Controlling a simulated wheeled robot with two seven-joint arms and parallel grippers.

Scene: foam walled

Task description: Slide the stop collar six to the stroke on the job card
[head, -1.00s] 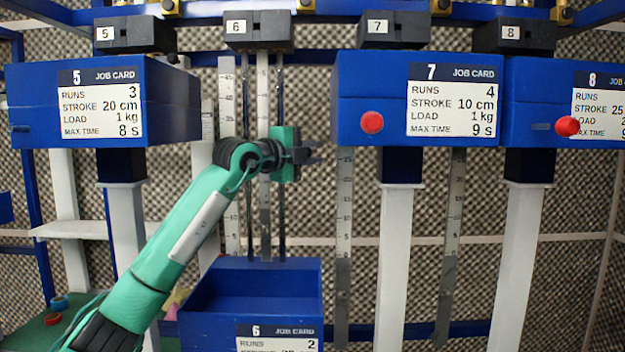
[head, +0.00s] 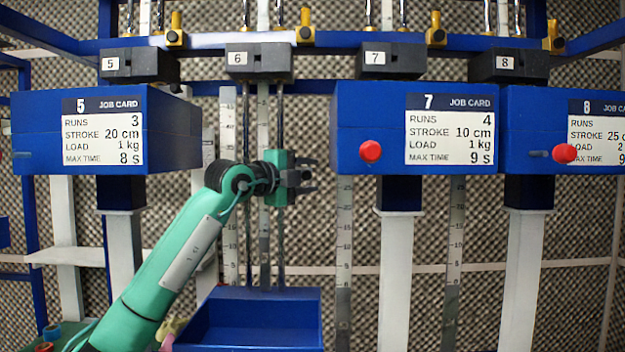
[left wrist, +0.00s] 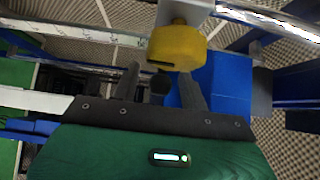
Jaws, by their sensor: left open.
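Four blocks along the rail carry the numbers 5 to 8. A yellow collar (head: 305,28) sits at the top, just right of block 6 (head: 259,61). My left gripper (head: 305,180) is open and empty in front of the scale strips below block 6, well under that collar. In the left wrist view a yellow collar (left wrist: 177,46) is close above the open fingers, apart from them; I cannot tell its number from that view. Blue box six (head: 250,325) is at the bottom, its job card out of frame. My right gripper is not in view.
Blue boxes five (head: 30,135) and seven (head: 365,120) flank the gripper on either side, box seven with a red knob (head: 370,152). Their cards read 20 cm and 10 cm stroke. A blue top rail (head: 350,40) runs across. More yellow collars (head: 436,32) stand along it.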

